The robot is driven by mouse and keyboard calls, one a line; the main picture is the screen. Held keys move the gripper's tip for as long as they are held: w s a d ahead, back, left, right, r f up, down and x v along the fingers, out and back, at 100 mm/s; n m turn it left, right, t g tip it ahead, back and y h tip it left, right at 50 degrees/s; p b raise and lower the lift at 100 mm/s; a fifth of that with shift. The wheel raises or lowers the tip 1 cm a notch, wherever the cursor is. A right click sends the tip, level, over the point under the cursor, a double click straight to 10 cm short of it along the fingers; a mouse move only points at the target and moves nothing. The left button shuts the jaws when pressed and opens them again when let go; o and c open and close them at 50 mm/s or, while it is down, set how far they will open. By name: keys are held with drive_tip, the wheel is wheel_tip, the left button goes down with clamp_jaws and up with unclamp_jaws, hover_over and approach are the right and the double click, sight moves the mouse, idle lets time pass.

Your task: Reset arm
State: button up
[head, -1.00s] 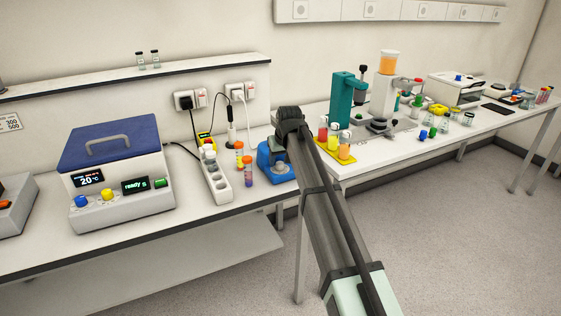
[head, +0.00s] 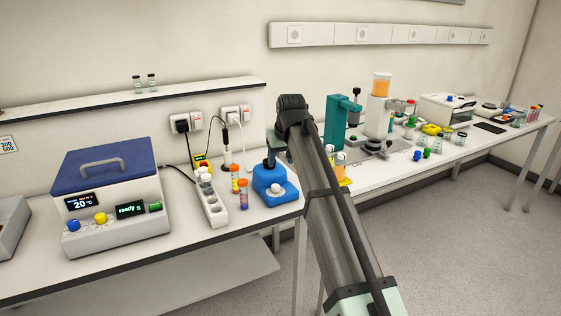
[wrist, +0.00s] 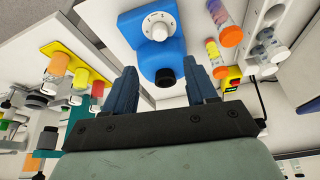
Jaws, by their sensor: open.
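My gripper shows in the wrist view (wrist: 165,88) with its two dark blue fingers spread apart and nothing between them. The blue device (head: 275,184) with a white knob stands at the right end of the near bench. It also shows in the wrist view (wrist: 140,28), beyond the fingers and apart from them.
A blue-lidded machine (head: 110,200) is further left. A teal stand (head: 337,122) and a yellow tray (wrist: 62,50) with juice samples are on the other bench. A wall shelf (head: 200,92) runs behind.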

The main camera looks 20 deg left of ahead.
drive_tip(key=shift+w, duration=0.1)
idle(0.3)
drive_tip(key=s+d+f+m+g+h, duration=0.1)
drive_tip(key=s+d+f, duration=0.55)
drive_tip(key=f, duration=0.85)
drive_tip(key=s+d+f+m+g+h, duration=0.1)
drive_tip(key=s+d+f, duration=0.55)
drive_tip(key=f, duration=0.75)
drive_tip(key=s+d+f+m, duration=0.1)
drive_tip(key=s+d+f, duration=0.3)
drive_tip(key=d+f, duration=0.8)
drive_tip(key=s+d+f+m+g, duration=0.1)
drive_tip(key=s+d+f+g, duration=0.1)
drive_tip(key=s+d+f, duration=0.4)
drive_tip(key=s+d+f+m+g, duration=0.2)
drive_tip(key=s+d+f, duration=0.4)
drive_tip(key=s+f, duration=0.5)
drive_tip(key=s+d+f+m+g, duration=0.1)
drive_tip(key=s+d+f+g, duration=0.3)
drive_tip(key=s, duration=1.4)
wheel_tip(320, 180, down, 6)
drive_tip(key=d, duration=0.3)
drive_tip(key=shift+r+h, duration=0.25)
drive_tip(key=shift+h, duration=0.15)
